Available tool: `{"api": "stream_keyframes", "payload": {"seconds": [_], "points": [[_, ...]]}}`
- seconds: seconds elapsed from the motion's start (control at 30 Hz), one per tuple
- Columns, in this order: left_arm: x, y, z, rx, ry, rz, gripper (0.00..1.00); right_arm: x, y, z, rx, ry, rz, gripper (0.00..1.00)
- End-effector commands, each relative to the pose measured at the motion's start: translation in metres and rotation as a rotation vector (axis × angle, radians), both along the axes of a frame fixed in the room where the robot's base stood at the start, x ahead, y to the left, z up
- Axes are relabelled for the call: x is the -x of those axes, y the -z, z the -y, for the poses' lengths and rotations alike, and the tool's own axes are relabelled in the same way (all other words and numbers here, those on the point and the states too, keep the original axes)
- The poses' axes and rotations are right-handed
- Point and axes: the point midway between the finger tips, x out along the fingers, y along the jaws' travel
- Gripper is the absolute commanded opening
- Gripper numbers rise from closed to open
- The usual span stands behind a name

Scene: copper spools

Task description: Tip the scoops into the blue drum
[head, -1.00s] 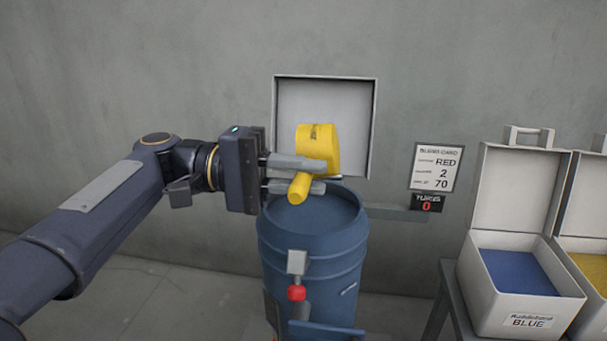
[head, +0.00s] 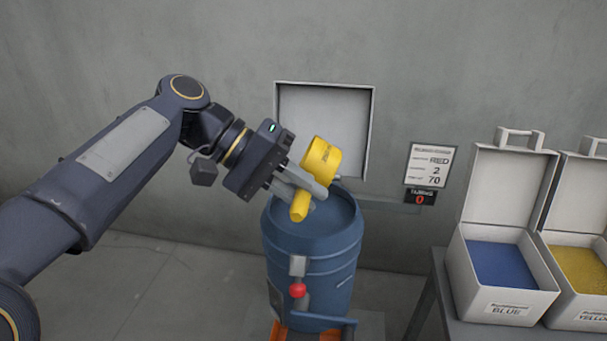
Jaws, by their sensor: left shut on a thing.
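My left gripper (head: 300,192) is shut on the yellow handle of a yellow scoop (head: 321,160). The scoop is tilted, with its bowl up and to the right of the fingers. The inside of the bowl is hidden, so I cannot tell whether it holds anything. The gripper and scoop are over the open top of the blue drum (head: 325,260). The part of the drum's inside that shows looks plain blue; the fingers hide some of the rim. My right gripper is not in view.
White boxes labelled blue (head: 505,285) and yellow (head: 583,285) stand lids up on a grey table (head: 432,290) at right. A card (head: 430,166) reads RED, 2, 70; a counter (head: 420,198) below it reads 0. A red knob (head: 297,290) is at the drum's front.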

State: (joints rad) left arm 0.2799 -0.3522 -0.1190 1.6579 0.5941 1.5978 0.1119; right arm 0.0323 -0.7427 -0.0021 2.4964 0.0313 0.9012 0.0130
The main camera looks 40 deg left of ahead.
Motion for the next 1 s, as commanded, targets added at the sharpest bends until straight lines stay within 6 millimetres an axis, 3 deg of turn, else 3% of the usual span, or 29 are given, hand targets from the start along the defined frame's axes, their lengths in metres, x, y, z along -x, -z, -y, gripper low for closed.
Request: {"api": "stream_keyframes", "payload": {"seconds": [0.03,1.0], "points": [[0.0,-0.006,0.001,-0.026,0.002,-0.015,0.0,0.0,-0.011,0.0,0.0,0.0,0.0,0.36],[0.0,-0.013,0.001,-0.58,0.004,-0.315,0.0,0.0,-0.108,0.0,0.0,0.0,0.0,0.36]]}}
